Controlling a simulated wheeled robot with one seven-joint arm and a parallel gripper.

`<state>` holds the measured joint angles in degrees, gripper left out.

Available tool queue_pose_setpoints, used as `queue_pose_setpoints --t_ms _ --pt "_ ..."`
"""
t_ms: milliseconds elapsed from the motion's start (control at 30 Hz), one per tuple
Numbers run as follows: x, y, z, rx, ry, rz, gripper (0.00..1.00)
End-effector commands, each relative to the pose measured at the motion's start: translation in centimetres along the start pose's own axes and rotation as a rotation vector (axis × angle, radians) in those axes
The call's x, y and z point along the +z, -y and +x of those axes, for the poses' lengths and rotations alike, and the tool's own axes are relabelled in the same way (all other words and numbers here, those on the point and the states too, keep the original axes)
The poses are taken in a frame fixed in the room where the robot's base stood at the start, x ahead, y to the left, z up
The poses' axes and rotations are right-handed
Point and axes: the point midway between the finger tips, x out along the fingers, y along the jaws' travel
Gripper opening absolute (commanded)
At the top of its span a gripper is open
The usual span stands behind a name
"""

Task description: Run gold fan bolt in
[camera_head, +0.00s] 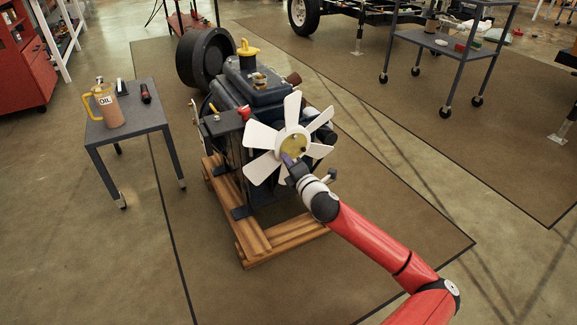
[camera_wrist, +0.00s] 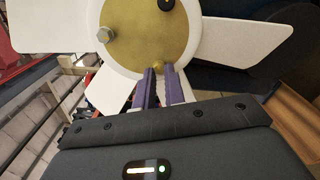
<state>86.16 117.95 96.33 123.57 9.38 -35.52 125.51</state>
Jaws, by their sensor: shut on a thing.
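The white fan (camera_head: 262,167) is mounted on the front of the dark engine (camera_head: 255,85), with a gold hub plate (camera_head: 298,146) at its centre. In the wrist view the hub plate (camera_wrist: 145,35) carries a silver hex bolt (camera_wrist: 106,35) at left and a dark round fitting or hole (camera_wrist: 166,4) at top. My gripper (camera_head: 289,160) is at the hub's lower edge. In the wrist view its purple fingers (camera_wrist: 161,72) are shut on the gold fan bolt (camera_wrist: 157,64), whose small head shows at the tips. The bolt's shank is hidden, so its depth cannot be told.
The engine rests on a wooden pallet (camera_head: 255,237). A grey side table (camera_head: 135,108) at left holds an oil jug (camera_head: 106,108) and small items. A wheeled cart (camera_head: 445,45) stands at upper right. The floor right of the engine is clear.

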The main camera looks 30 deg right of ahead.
Motion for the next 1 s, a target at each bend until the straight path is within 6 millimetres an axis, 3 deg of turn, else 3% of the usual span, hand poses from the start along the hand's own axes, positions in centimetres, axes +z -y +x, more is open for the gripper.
queue_pose_setpoints --t_ms 400,1000 --pt "-0.12 0.23 -0.03 -0.004 -0.001 0.243 0.00" --pt "0.01 0.11 -0.03 -0.005 0.002 0.295 0.00"
